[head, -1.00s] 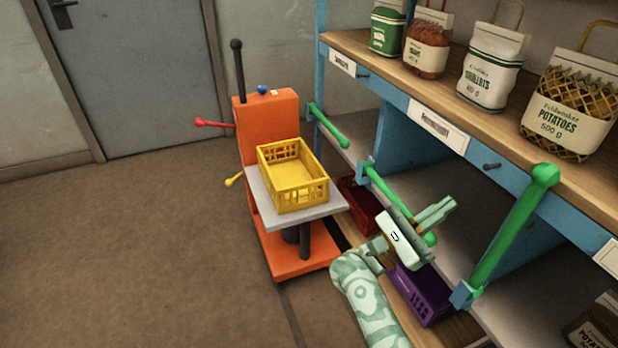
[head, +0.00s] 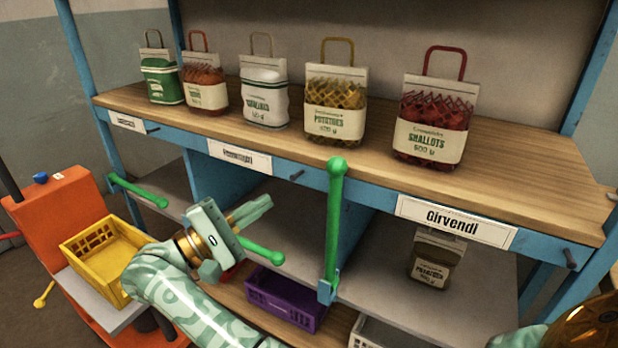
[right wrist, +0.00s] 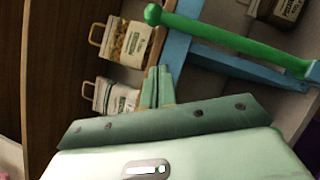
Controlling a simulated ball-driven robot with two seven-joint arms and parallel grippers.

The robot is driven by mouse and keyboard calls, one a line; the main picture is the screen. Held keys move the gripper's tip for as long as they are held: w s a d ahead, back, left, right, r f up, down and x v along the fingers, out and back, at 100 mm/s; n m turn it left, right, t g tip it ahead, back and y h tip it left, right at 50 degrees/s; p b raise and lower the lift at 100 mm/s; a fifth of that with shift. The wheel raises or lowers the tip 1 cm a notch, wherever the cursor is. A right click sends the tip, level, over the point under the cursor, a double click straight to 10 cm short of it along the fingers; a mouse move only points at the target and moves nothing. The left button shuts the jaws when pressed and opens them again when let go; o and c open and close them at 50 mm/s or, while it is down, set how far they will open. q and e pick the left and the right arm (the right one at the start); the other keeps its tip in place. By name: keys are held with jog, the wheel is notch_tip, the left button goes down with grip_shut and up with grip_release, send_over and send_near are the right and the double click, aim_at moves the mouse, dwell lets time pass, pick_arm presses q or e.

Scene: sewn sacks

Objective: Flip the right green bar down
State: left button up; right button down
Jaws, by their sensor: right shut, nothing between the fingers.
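The right green bar (head: 334,225) stands nearly upright from a blue bracket on the shelf front, its round knob at the top. It also shows slanting across the top of the right wrist view (right wrist: 230,40). My right gripper (head: 262,205) is shut and empty, left of this bar in the head view, its fingers pointing toward the shelf. In the right wrist view the closed fingers (right wrist: 158,75) lie below the bar's knob, with a visible gap. My left gripper is not in view.
The middle green bar (head: 262,252) and left green bar (head: 140,190) jut outward. Several sacks, including potatoes (head: 336,110) and red shallots (head: 433,120), stand on the wooden shelf (head: 530,175). A purple crate (head: 285,300) is below. An orange cart with a yellow crate (head: 103,255) stands left.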

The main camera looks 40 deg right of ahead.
jog(key=shift+s+d+r+p, duration=0.15)
jog(key=shift+s+d+r, duration=0.35)
jog(key=shift+d, duration=1.1)
jog(key=shift+s+d+r+p, duration=0.2)
jog(key=shift+s+d+r, duration=0.35)
jog(key=shift+d, duration=1)
jog(key=shift+s+d+r+p, duration=0.15)
jog(key=shift+s+d+r, duration=0.35)
jog(key=shift+d, duration=1.1)
jog(key=shift+r, duration=0.2)
